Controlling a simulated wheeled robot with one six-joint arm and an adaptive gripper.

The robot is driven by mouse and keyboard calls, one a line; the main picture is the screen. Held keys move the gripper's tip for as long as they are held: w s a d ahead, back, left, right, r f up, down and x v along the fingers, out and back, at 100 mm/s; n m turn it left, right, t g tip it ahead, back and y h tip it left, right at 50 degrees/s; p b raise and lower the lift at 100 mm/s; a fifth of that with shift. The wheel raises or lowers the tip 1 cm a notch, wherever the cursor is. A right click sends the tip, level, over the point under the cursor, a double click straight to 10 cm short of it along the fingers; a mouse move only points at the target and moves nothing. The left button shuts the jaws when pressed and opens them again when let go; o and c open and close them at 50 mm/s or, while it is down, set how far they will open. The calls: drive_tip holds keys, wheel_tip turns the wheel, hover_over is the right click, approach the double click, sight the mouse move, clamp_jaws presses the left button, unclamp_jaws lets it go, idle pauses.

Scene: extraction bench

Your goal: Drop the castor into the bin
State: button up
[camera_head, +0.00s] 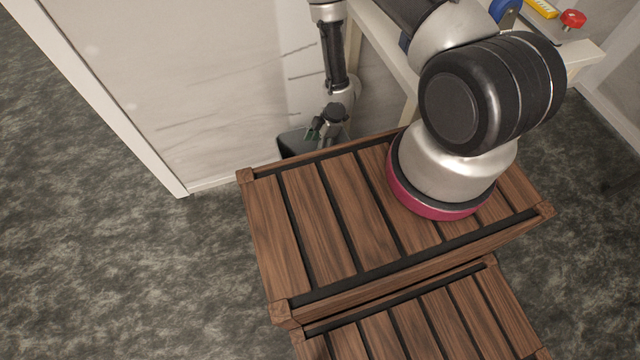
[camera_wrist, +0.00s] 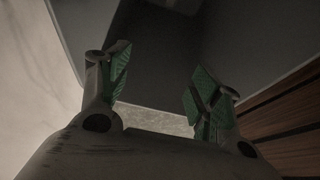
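A dark grey bin (camera_head: 294,143) stands on the floor behind the slatted wooden crate, partly hidden by the crate and my gripper. My gripper (camera_head: 322,128) points down at the bin's opening in the head view. In the wrist view my gripper (camera_wrist: 160,88) has its two green-padded fingers apart, with nothing between them. Large grey walls (camera_wrist: 262,40), which look like the bin's, surround the fingers there. I cannot make out the castor in either view; the bin's inside is too dark to tell whether it lies there.
The wooden crate (camera_head: 262,215) stands directly in front of the bin, and a pale wall panel (camera_head: 200,90) is behind it. A table at the upper right holds a red knob-like thing (camera_head: 573,19) and a yellow item (camera_head: 543,8). The floor (camera_head: 110,270) at left is clear.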

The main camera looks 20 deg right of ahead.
drive_tip(key=v, duration=0.7)
drive_tip(key=shift+r, duration=0.2)
idle(0.4)
